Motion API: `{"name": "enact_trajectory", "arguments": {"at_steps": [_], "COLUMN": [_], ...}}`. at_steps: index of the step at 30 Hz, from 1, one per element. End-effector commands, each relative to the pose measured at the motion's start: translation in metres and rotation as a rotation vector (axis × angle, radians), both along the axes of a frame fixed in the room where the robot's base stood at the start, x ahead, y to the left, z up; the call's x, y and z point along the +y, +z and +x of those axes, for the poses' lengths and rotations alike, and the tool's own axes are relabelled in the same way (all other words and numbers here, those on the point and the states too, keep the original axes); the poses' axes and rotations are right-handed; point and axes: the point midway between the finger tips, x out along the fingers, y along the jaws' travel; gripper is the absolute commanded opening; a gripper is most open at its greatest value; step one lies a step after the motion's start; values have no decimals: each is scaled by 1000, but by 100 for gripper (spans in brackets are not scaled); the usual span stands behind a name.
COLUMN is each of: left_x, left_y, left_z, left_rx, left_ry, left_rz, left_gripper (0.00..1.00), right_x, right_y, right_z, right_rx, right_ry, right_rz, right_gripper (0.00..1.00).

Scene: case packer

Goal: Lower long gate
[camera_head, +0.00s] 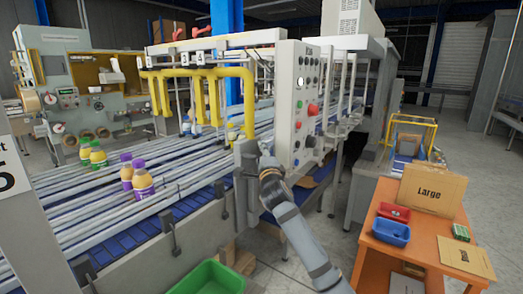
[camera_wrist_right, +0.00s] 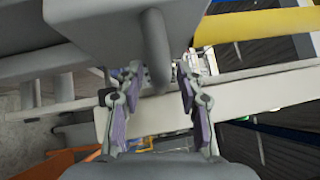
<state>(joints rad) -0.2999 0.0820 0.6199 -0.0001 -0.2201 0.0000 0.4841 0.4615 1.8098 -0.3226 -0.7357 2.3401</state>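A yellow tubular gate (camera_head: 205,72) spans the conveyor lanes. Its posts hang down and its right end reaches the control panel; I cannot tell surely that it is the long gate. My right gripper (camera_head: 266,160) is at the machine's near side, below the yellow tube's end and left of the control panel. In the right wrist view, its two fingers (camera_wrist_right: 158,72) are apart. A grey rounded handle (camera_wrist_right: 155,45) hangs from a grey block between them, with gaps visible on both sides. A yellow tube (camera_wrist_right: 250,24) passes at upper right. My left gripper is not in view.
The control panel (camera_head: 303,105) with buttons stands close right of my right gripper. An orange table (camera_head: 400,240) is at right; a green crate (camera_head: 208,278) is below.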

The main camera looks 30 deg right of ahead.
Motion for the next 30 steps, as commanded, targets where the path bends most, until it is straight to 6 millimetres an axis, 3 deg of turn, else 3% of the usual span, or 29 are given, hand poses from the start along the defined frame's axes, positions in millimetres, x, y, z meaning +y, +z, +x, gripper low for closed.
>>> {"name": "enact_trajectory", "arguments": {"at_steps": [6, 15, 30], "left_x": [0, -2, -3], "left_y": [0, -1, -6], "left_z": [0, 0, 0], "left_rx": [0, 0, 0], "left_ry": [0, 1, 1], "left_rz": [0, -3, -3], "left_gripper": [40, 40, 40], "right_x": [0, 0, 0], "right_y": [-1, -1, -6], "right_z": [0, 0, 0], "right_rx": [0, 0, 1], "right_ry": [0, 0, 0], "right_rz": [0, 0, 0], "right_gripper": [37, 0, 0]}}
